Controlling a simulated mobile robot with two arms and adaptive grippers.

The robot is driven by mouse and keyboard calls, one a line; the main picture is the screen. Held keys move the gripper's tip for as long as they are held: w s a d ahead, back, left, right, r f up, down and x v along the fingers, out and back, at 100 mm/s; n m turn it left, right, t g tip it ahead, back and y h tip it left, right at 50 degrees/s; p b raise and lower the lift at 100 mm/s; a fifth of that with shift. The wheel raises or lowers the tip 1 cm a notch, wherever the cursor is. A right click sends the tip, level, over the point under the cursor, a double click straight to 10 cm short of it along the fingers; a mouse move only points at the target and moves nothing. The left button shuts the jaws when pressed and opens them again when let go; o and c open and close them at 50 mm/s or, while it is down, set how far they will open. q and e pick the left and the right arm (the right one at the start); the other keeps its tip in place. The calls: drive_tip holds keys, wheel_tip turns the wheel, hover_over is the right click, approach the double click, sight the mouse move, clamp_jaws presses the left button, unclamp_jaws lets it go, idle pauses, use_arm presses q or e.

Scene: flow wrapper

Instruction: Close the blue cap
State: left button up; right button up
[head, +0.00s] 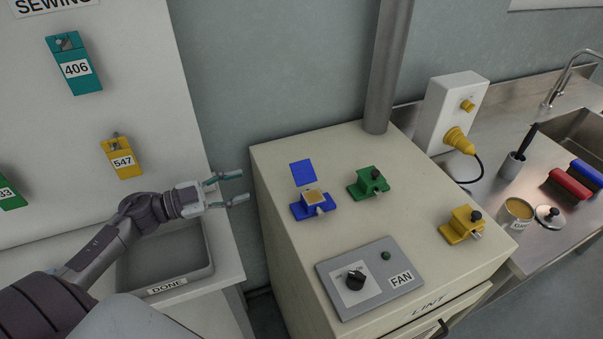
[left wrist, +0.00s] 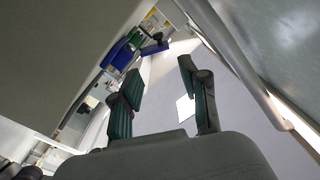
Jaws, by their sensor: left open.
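The blue cap (head: 303,172) is a flat blue square standing raised behind the blue box (head: 299,210), on top of the cream cabinet. The box is open and shows a tan inside, with a pale knob or latch on its front. My left gripper (head: 243,185) is open and empty, left of the cap and apart from it, near the cabinet's left edge. In the left wrist view its two green-padded fingers (left wrist: 160,92) are spread, and blue parts (left wrist: 120,55) show beyond them at upper left. My right gripper is not in view.
On the cream cabinet (head: 275,158) stand a green box (head: 362,185), a yellow box (head: 458,228) and a grey FAN panel (head: 375,295) with a black knob. A grey pipe (head: 388,70) rises behind. A grey DONE tray (head: 205,270) lies below my left arm.

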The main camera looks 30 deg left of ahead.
sight(302, 174)
use_arm(q)
drive_tip(key=p+x, duration=0.1)
drive_tip(key=x, duration=0.3)
drive_tip(key=p+x, duration=0.1)
drive_tip(key=x, duration=0.3)
drive_tip(key=f+x, duration=0.1)
drive_tip(key=x, duration=0.4)
drive_tip(key=shift+w+a+f+p, duration=0.1)
drive_tip(key=shift+w+a+p, duration=0.2)
drive_tip(key=shift+a+p, duration=0.1)
drive_tip(key=shift+x, duration=0.85)
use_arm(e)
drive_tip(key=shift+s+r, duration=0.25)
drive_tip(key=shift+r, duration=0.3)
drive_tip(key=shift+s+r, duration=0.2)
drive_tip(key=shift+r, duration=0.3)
use_arm(q)
drive_tip(key=shift+s+f, duration=0.1)
clamp_jaws()
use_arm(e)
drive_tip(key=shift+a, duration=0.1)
